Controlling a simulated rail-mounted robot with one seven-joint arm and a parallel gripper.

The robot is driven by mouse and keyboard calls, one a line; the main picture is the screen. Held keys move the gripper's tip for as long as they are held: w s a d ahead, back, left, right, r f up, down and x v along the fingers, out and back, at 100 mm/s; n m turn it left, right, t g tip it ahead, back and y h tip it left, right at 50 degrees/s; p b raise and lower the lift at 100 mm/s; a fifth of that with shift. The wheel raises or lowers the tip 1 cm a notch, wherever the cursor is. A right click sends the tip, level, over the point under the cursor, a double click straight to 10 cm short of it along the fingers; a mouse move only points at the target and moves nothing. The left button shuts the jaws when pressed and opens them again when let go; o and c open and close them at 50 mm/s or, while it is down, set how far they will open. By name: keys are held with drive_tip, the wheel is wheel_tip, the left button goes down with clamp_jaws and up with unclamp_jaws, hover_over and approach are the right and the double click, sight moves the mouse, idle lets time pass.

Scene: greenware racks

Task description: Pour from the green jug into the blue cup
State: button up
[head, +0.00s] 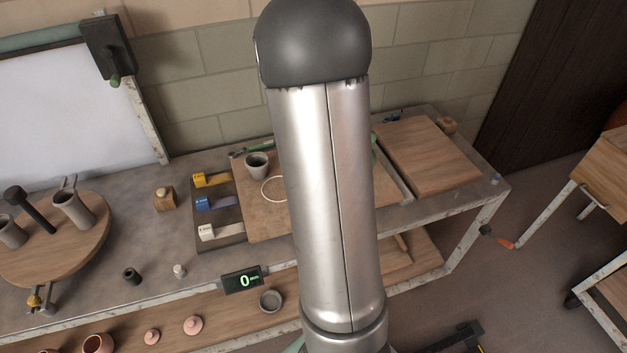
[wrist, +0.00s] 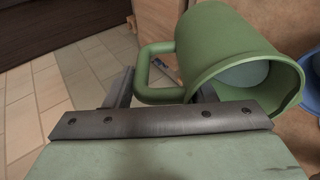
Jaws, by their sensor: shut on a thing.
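The green jug (wrist: 225,50) fills the upper right of the wrist view. My gripper (wrist: 165,88) is shut on its handle (wrist: 146,72), with a finger on either side. The jug lies tilted in this view, its open mouth to the right. A pale grey-blue patch (wrist: 245,72) shows inside; I cannot tell whether it is contents. A blue rim, likely the blue cup (wrist: 312,80), is cut off at the right edge, beside the jug's mouth. In the head view my arm hides the gripper, the cup and nearly all of the jug.
A wooden board (head: 425,155) lies right of my arm on the grey bench (head: 140,235). A grey cup (head: 257,165) and a white ring (head: 275,188) are left of it. A round wooden stand (head: 85,250) holds grey vessels. A small display (head: 243,279) reads 0.

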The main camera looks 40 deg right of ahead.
drive_tip(key=shift+w+a+r+h, duration=0.15)
drive_tip(key=shift+a+r+h, duration=0.3)
drive_tip(key=shift+r+h, duration=0.2)
idle(1.7)
drive_tip(key=d+f+y+p, duration=0.1)
drive_tip(key=y, duration=0.1)
drive_tip(key=d+f+y+p, duration=0.1)
drive_tip(key=f, duration=0.1)
drive_tip(key=shift+s+d+y, duration=0.25)
drive_tip(key=shift+s+y, duration=0.05)
drive_tip(key=shift+y, duration=0.05)
drive_tip(key=shift+a+t+p, duration=0.1)
drive_tip(key=shift+t+p, duration=0.2)
drive_tip(key=shift+p, duration=0.05)
